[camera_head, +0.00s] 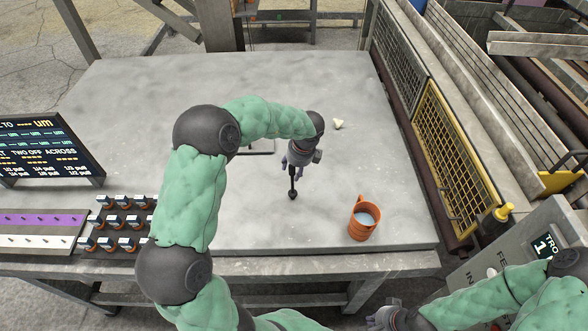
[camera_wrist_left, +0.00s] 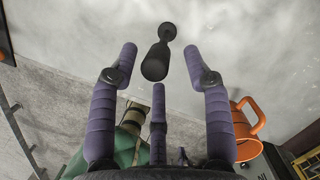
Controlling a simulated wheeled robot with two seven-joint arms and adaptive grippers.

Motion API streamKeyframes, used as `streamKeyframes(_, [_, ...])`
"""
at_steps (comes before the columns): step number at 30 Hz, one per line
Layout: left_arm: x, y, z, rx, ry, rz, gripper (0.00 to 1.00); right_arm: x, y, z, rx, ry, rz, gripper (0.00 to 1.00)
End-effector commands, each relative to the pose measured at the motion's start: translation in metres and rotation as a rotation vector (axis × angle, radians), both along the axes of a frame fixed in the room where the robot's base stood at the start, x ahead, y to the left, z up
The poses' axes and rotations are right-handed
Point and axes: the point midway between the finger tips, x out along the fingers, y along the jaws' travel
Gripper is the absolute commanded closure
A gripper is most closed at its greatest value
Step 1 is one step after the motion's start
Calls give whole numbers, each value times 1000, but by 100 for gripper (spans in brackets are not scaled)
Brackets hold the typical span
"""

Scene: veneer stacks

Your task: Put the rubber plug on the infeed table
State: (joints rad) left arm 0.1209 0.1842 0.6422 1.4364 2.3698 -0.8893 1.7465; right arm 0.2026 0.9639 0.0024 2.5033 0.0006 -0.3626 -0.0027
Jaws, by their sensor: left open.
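A black object with a narrow neck and round end, which looks like the rubber plug (camera_head: 292,194), is at my left gripper (camera_head: 296,166) over the front middle of the grey table (camera_head: 330,80). In the left wrist view the black object (camera_wrist_left: 157,58) lies just beyond the spread purple fingers (camera_wrist_left: 160,70), with its small end toward the tabletop. The left gripper is open; whether the object touches the table or a finger is unclear. My right gripper (camera_head: 384,316) is low at the front right, off the table; its fingers are unclear.
An orange mug (camera_head: 362,220) with pale contents stands right of the left gripper, near the front edge. A small pale piece (camera_head: 338,124) lies behind it. A dark display board (camera_head: 45,150) and a rack of small bottles (camera_head: 120,222) are at left. A yellow mesh guard (camera_head: 452,155) borders the right side.

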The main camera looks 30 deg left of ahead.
Motion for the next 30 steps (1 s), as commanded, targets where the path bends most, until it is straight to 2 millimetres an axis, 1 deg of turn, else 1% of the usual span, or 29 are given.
streamKeyframes(1, [1, -2, 10, 0, -5, 0, 51, 0, 0, 2, 0, 0, 0, 100])
streamKeyframes(9, [-3, -15, 63, 0, -4, -2, 51, 0, 0, 10, 0, 0, 0, 100])
streamKeyframes(15, [-5, -22, 93, 0, -3, -1, 51, 0, 0, 13, 0, 0, 0, 100])
streamKeyframes(18, [-6, -24, 102, 0, -3, -1, 51, 0, 0, 14, 0, 0, 0, 100])
streamKeyframes(21, [-7, -26, 106, 0, -1, 0, 51, 0, 0, 15, 0, 0, 0, 100])
streamKeyframes(30, [-7, -26, 108, 0, 0, 0, 51, 0, 0, 14, 0, 0, 0, 100])
